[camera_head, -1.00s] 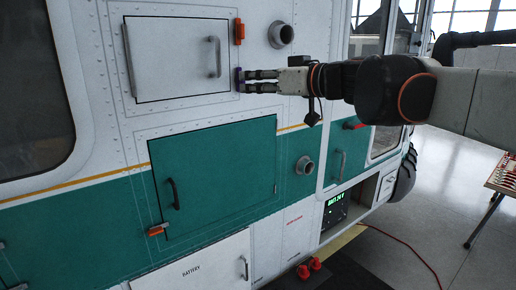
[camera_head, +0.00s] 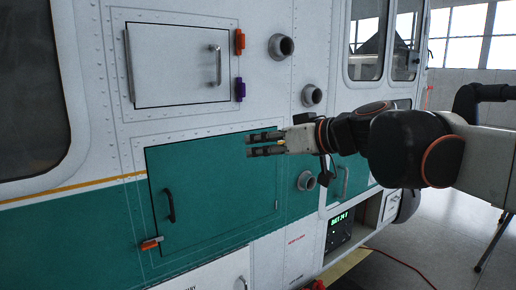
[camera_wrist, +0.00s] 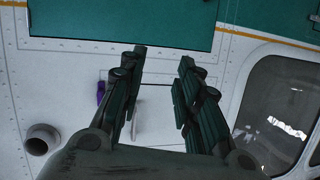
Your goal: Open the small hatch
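The small white hatch (camera_head: 180,65) is on the upper vehicle side and looks closed, with a silver vertical bar handle (camera_head: 217,65) near its right edge. An orange latch (camera_head: 240,42) and a purple latch (camera_head: 240,90) sit along its right side, both upright. The purple latch also shows in the wrist view (camera_wrist: 100,92). My gripper (camera_head: 249,146) points left, below the purple latch and in front of the upper right of the larger green hatch (camera_head: 205,200). Its two fingers are apart with nothing between them, as the wrist view also shows (camera_wrist: 160,60).
The green hatch has a black handle (camera_head: 170,205) and an orange-red latch (camera_head: 151,243) at lower left. Round grey ports (camera_head: 281,47) protrude right of the hatches. A lit green display (camera_head: 340,220) sits in a low recess. Open floor lies at right.

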